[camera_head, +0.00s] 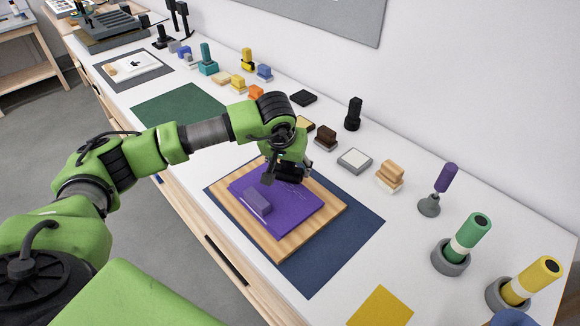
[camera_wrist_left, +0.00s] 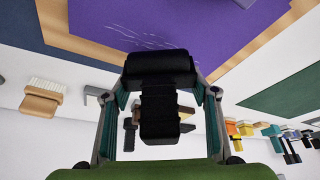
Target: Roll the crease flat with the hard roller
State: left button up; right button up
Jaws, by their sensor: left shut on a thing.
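A purple sheet (camera_head: 300,208) lies on a wooden board (camera_head: 275,245). It also shows in the wrist view (camera_wrist_left: 200,20), with thin white crease lines (camera_wrist_left: 145,38) on it. My left gripper (camera_head: 285,172) is over the far part of the sheet. In the wrist view its fingers are shut on a black roller (camera_wrist_left: 160,66), whose wide cylinder faces the sheet near the white lines. I cannot tell whether the roller touches the sheet. A greyish-purple block (camera_head: 257,201) rests on the near-left part of the sheet. My right gripper is out of view.
The board lies on a dark blue mat (camera_head: 335,255). Behind stand a wooden brush (camera_head: 390,176), a grey pad (camera_head: 354,160), a black upright tool (camera_head: 353,114) and several coloured blocks. Green (camera_head: 466,243) and yellow (camera_head: 530,280) rollers stand in holders at right. A green mat (camera_head: 175,105) lies left.

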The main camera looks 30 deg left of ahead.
aim_at(302, 185)
pick_arm(q)
jog(key=shift+s+d+b, duration=0.15)
jog(key=shift+s+d, duration=0.3)
jog(key=shift+d, duration=0.85)
jog(key=shift+s+d+b, duration=0.15)
jog(key=shift+s+d, duration=0.35)
jog(key=shift+d, duration=0.8)
jog(key=shift+s+d+b, duration=0.15)
jog(key=shift+s+d, duration=0.3)
jog(key=shift+d, duration=0.85)
jog(key=shift+f, duration=0.1)
jog(key=shift+f+b, duration=0.8)
jog(key=shift+b, duration=0.2)
jog(key=shift+w+a+f+b, duration=0.1)
jog(key=shift+w+a+b, duration=0.15)
jog(key=shift+a, duration=0.35)
jog(key=shift+w+a+b, duration=0.15)
jog(key=shift+a+b, duration=0.2)
jog(key=shift+a, duration=0.2)
jog(key=shift+w+a+b, duration=0.3)
jog(key=shift+a, duration=0.5)
jog(key=shift+w+a+b, duration=0.2)
jog(key=shift+a+b, duration=0.1)
jog(key=shift+a, duration=0.3)
jog(key=shift+w+a+b, duration=0.2)
jog(key=shift+a+b, duration=0.05)
jog(key=shift+a, duration=0.3)
jog(key=shift+w+a, duration=0.3)
jog(key=shift+a, duration=0.5)
